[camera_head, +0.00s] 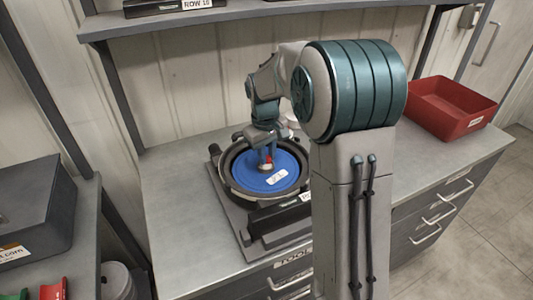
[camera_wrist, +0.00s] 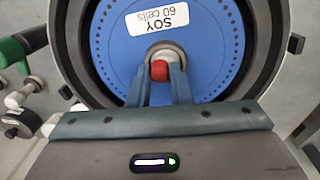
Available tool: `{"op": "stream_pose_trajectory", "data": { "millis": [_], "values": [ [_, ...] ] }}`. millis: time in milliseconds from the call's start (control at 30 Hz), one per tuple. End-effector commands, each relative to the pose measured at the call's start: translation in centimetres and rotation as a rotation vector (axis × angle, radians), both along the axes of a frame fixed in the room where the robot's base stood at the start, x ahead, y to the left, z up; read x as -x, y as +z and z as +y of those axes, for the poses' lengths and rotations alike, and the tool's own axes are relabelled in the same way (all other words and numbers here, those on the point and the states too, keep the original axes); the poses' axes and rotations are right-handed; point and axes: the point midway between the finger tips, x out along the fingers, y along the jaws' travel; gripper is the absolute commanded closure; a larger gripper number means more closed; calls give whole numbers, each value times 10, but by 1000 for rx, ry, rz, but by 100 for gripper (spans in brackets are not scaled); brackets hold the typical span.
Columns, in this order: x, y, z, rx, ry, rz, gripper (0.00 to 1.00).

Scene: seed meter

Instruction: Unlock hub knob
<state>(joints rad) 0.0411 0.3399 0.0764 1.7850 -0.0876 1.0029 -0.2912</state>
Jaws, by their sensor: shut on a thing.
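The seed meter (camera_head: 226,190) lies on the workbench with a blue seed disc (camera_head: 248,178) inside its dark round housing. The disc carries a white label reading "SOY 60 cells" in the wrist view (camera_wrist: 165,18). A red hub knob (camera_wrist: 159,71) sits at the disc's centre, inside a pale metal ring (camera_wrist: 176,50). My gripper (camera_wrist: 160,78) reaches down to the hub, with one finger on each side of the red knob, shut on it. In the head view my gripper (camera_head: 267,160) stands over the disc, and the knob is partly hidden by the fingers.
A red bin (camera_head: 450,103) stands on the bench at the right. A shelf (camera_head: 240,14) runs above the back of the bench. A dark box (camera_head: 35,205) is on another surface at the left. A green-and-white part (camera_wrist: 18,52) shows at the left in the wrist view. Bare bench lies left of the meter.

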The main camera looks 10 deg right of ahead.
Motion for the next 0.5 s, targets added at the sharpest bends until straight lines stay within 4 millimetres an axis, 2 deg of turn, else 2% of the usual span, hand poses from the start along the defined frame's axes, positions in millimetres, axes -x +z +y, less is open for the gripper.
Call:
{"op": "stream_pose_trajectory", "data": {
  "millis": [500],
  "values": [
    [-1, 1, 0, 1, 41, -3, 100]
  ]
}}
